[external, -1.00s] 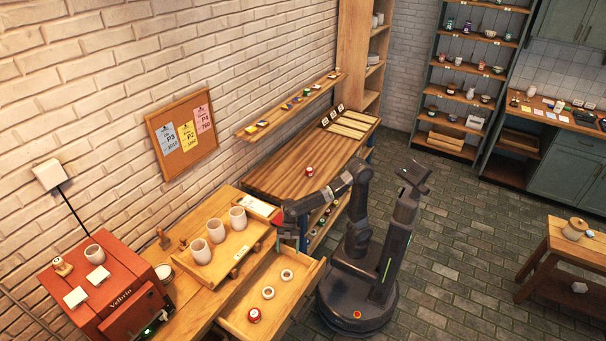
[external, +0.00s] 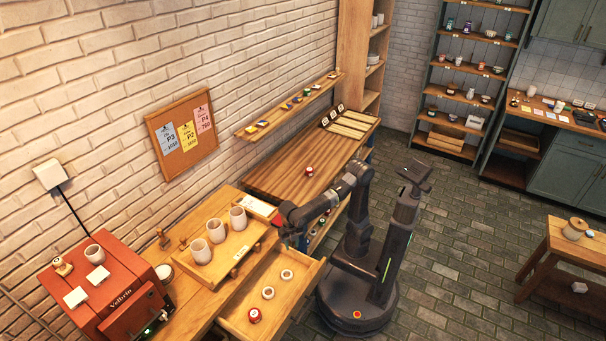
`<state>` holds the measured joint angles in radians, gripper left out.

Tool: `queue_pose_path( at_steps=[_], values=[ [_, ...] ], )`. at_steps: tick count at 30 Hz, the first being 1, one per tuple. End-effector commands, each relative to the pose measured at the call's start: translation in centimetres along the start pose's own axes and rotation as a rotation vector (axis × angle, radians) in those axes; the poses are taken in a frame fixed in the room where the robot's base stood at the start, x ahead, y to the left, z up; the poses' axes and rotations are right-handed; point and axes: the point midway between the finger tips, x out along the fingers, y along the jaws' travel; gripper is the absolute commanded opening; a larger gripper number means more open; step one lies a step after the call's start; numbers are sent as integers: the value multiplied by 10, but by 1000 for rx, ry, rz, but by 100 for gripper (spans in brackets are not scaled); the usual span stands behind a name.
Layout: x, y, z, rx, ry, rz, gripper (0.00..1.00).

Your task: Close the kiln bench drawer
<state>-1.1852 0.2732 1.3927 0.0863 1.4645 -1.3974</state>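The kiln bench drawer (external: 301,302) stands pulled out from the wooden kiln bench (external: 184,329). Inside it lie two white rings (external: 286,275) and a red round container with a pale top (external: 254,315). My gripper (external: 291,240) is at the drawer's far back corner, pointing down beside the bench top. It is small and dark here, and I cannot tell whether its fingers are open or shut, or whether it touches the drawer.
A wooden tray (external: 222,270) with three pale cups (external: 217,230) sits on the bench behind the drawer. The red kiln (external: 120,300) stands at the left end. A second wooden worktable (external: 285,170) adjoins at the back.

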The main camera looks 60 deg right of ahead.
Motion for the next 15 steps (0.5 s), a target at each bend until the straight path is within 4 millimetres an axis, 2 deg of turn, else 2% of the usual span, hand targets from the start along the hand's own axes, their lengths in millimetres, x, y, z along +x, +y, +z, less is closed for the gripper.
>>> queue_pose_path(
  at_steps=[3, 7, 11, 15],
  values=[
    [14, -1, -18, -261, -187, -88, 35],
    [20, 0, -39, -558, -405, -182, 35],
    [18, 4, -68, -850, -628, -277, 35],
    [10, 7, -111, -1149, -883, -379, 35]
  ],
)
